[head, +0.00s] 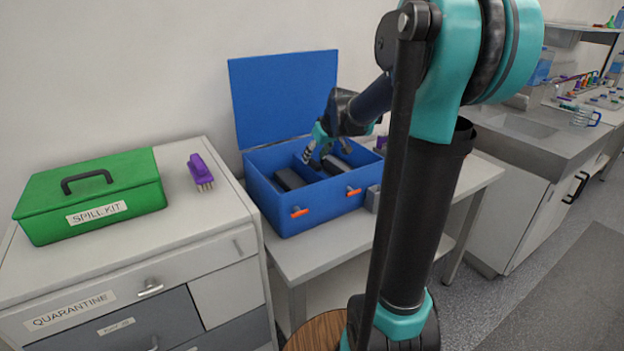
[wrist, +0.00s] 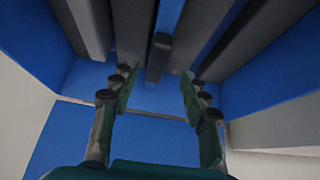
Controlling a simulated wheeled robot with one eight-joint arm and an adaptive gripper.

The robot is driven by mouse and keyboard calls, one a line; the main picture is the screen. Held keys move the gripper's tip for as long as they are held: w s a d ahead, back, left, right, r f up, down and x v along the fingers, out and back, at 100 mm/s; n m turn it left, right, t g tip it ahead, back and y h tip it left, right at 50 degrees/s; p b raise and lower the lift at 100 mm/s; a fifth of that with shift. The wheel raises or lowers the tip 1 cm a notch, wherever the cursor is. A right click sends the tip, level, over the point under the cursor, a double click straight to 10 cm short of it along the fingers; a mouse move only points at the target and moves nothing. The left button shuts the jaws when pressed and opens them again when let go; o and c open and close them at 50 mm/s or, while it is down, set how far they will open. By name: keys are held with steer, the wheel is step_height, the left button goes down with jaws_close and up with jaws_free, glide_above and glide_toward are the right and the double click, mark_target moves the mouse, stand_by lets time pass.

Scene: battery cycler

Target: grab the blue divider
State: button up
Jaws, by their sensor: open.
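The blue divider (wrist: 170,14) shows in the wrist view as a narrow blue strip with a dark end, standing between dark blocks inside the blue case (head: 318,208). My gripper (head: 326,153) is over the open case, pointing down into it. In the wrist view my gripper (wrist: 159,77) has its two fingers wide apart, one on each side of the divider's line, with a gap on both sides. Nothing is held. In the head view my gripper and arm hide part of the divider.
The case's lid (head: 284,98) stands open at the back. Dark blocks (head: 289,179) lie in the case close beside the divider. Orange latches (head: 299,212) are on its front.

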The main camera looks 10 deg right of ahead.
mark_target(312, 161)
steer(key=x, duration=0.4)
steer(key=shift+d+x, duration=0.15)
steer(key=shift+x, duration=1.25)
steer(key=shift+d+x, duration=0.2)
steer(key=shift+x, duration=1.2)
steer(key=shift+s+f, duration=0.1)
jaws_close()
